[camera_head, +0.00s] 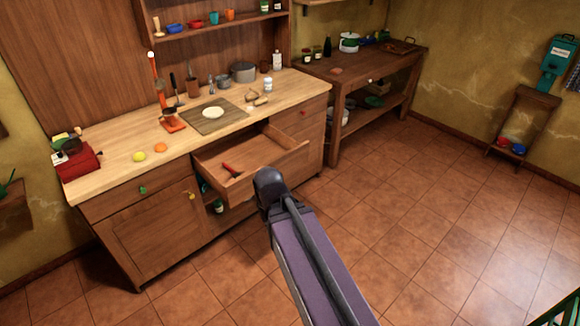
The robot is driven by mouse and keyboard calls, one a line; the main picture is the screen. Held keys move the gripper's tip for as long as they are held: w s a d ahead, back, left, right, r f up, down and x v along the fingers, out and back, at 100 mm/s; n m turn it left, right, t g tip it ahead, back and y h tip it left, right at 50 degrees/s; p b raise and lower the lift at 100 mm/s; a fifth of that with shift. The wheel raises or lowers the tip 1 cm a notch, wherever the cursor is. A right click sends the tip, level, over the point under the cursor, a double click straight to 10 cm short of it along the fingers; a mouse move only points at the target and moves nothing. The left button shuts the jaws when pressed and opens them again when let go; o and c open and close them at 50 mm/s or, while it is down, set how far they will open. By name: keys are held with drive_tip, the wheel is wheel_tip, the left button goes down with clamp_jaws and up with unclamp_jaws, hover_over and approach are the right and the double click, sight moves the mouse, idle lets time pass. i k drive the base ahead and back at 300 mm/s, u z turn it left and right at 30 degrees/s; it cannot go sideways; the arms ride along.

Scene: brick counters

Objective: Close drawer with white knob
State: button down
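A wooden drawer (295,166) in the counter is pulled out, open towards the room. A red-handled tool (232,171) lies inside it. My dark and purple arm covers part of the drawer front, and I see no knob on the part that shows. A small white spot, perhaps a knob, shows on the front of the side table (370,81), which looks closed. My gripper cannot be made out; only arm links show, in front of the open drawer.
Closed fronts beside the drawer carry a green knob (142,189), a yellow knob (191,195) and a red knob (305,113). The countertop (120,150) holds a cutting board (233,124), a red appliance (77,164) and several utensils. The tiled floor (430,220) at right is clear.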

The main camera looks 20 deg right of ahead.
sight(256, 146)
drive_tip(key=z, duration=0.05)
drive_tip(key=i, duration=1)
drive_tip(key=u, duration=0.05)
